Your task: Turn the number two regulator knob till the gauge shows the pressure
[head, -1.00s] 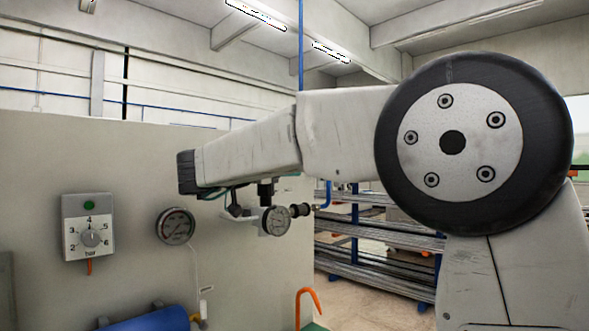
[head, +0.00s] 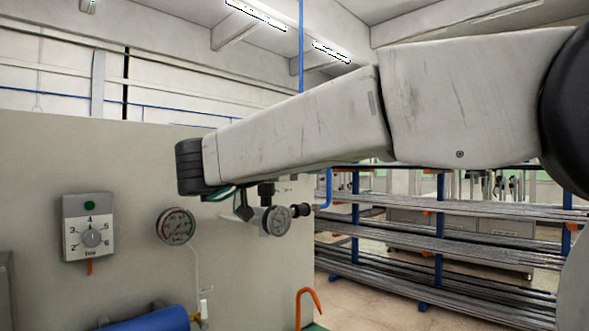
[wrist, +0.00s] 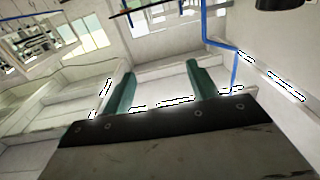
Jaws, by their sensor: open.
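A grey dial box (head: 88,228) hangs on the panel at left in the head view, with a green lamp, a round knob (head: 92,238) and a scale of numbers from 2 to 6. A round gauge (head: 176,226) is to its right. A smaller gauge (head: 276,220) with a black knob (head: 301,210) on its right is further right. I cannot tell which knob is number two, and the needles are too small to read. My gripper's two teal fingers (wrist: 162,86) stand apart and empty in the wrist view. In the head view my wrist mostly hides them, above and left of the smaller gauge.
The pale panel (head: 130,170) fills the left side. A blue cylinder (head: 150,320) and an orange hooked bar (head: 308,300) are low in front. Racks of long bars (head: 400,240) stand behind at right. The wrist view mostly shows ceiling and lights.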

